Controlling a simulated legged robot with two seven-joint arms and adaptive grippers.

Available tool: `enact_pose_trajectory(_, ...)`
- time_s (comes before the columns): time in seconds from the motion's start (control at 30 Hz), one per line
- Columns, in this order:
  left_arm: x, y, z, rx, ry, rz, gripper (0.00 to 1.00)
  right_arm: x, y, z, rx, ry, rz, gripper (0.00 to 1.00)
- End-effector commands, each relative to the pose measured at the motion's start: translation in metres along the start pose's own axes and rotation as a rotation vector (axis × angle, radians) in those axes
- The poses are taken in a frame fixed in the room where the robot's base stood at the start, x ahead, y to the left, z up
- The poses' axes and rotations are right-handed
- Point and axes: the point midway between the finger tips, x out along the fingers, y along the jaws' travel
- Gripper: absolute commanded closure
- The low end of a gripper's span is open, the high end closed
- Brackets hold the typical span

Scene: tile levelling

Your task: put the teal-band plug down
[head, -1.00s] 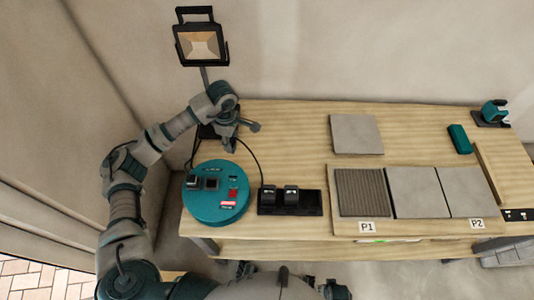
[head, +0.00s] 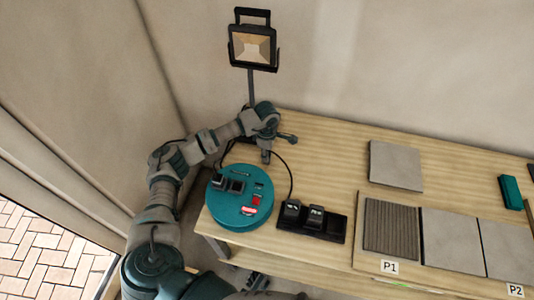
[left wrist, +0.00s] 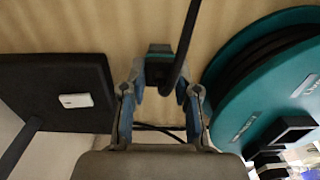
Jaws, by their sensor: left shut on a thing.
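My left gripper (head: 266,152) is at the back left of the wooden table, beside the lamp's pole. In the left wrist view its two fingers (left wrist: 162,88) are closed around the dark plug with a teal band (left wrist: 160,50). A thick black cable runs from the plug across the view. The plug is between the lamp's black base and the teal drum. I cannot tell whether it touches the table. In the head view the plug is mostly hidden by the gripper. My right gripper is not in view.
The round teal drum (head: 236,212) with sockets and a red switch stands close by. A work lamp (head: 254,46) rises behind; its black base (left wrist: 55,85) is near the gripper. A black tray (head: 333,230) holds two dark blocks. Grey tiles (head: 396,165) lie to the right.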

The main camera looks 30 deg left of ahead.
Motion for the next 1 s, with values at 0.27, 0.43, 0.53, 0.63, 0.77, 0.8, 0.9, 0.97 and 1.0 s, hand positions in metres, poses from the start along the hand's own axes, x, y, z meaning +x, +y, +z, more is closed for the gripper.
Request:
enact_pose_trajectory(0.27,0.001,0.001,-0.001,-0.001,-0.001,0.002,1.00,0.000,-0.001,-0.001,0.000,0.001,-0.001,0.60)
enact_pose_trajectory(0.43,0.001,0.001,0.000,0.000,0.000,0.002,0.45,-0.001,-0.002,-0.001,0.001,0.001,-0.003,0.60)
enact_pose_trajectory(0.53,0.001,0.000,0.001,0.000,0.001,0.002,0.45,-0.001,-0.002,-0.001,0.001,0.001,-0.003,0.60)
enact_pose_trajectory(0.63,0.001,0.000,0.001,0.000,0.002,0.002,0.45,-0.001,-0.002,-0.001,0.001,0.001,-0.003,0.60)
enact_pose_trajectory(0.77,-0.004,0.001,0.001,0.000,0.000,0.003,0.45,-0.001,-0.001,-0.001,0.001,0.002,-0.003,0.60)
enact_pose_trajectory(0.8,-0.008,0.001,0.001,0.000,-0.001,0.004,0.45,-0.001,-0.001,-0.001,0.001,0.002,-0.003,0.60)
enact_pose_trajectory(0.9,-0.025,0.002,-0.001,0.000,-0.001,0.006,0.45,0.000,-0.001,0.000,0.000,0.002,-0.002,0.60)
enact_pose_trajectory(0.97,-0.039,0.002,0.000,0.001,-0.003,0.006,0.45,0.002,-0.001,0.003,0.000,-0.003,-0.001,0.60)
enact_pose_trajectory(1.0,-0.049,0.002,-0.001,0.001,-0.002,0.007,0.45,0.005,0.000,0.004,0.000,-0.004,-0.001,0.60)
